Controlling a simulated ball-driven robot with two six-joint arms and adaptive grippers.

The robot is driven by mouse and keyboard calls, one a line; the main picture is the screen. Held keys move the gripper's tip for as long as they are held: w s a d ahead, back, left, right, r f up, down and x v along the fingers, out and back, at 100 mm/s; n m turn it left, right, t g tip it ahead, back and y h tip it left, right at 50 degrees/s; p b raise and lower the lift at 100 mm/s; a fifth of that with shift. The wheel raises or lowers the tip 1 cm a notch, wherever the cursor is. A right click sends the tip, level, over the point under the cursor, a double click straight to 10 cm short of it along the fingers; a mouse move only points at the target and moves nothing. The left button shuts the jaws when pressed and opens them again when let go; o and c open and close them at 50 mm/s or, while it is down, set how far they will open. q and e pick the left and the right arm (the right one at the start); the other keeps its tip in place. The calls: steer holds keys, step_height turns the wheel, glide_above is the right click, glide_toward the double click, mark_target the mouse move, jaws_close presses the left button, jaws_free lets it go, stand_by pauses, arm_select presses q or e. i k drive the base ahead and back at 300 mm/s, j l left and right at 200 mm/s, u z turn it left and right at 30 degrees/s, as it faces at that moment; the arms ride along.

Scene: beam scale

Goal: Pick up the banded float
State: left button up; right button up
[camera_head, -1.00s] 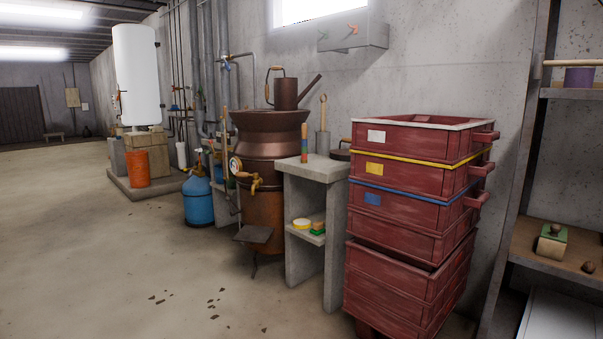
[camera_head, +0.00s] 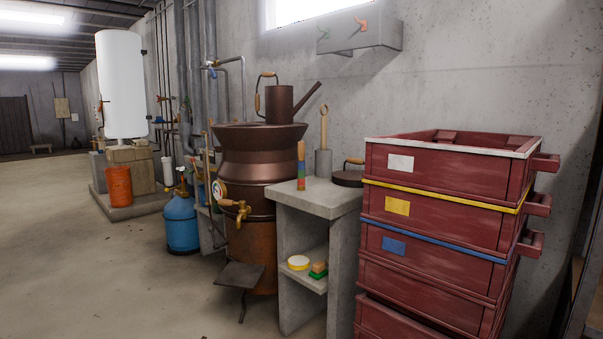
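The banded float (camera_head: 301,168) appears to be the slim upright stick with a wooden-coloured top and red, blue and green bands. It stands near the left edge of the top of a grey concrete stand (camera_head: 325,200), in front of the copper still. Nothing is seen touching it from the side. Neither of my grippers shows in the head view.
Stacked red crates (camera_head: 440,220) stand close on the right of the stand. The copper still (camera_head: 262,160) is behind and left, with a brass tap (camera_head: 238,210) and a small plate (camera_head: 240,275) in front. A grey cylinder (camera_head: 323,163) and a dark lidded pan (camera_head: 348,178) share the stand top. Floor at left is clear.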

mark_target(300, 148)
steer(key=i+j+z, duration=0.15)
steer(key=i+j, duration=0.55)
steer(key=i+j+z, duration=0.1)
steer(key=i+j, duration=0.55)
steer(key=j, duration=0.15)
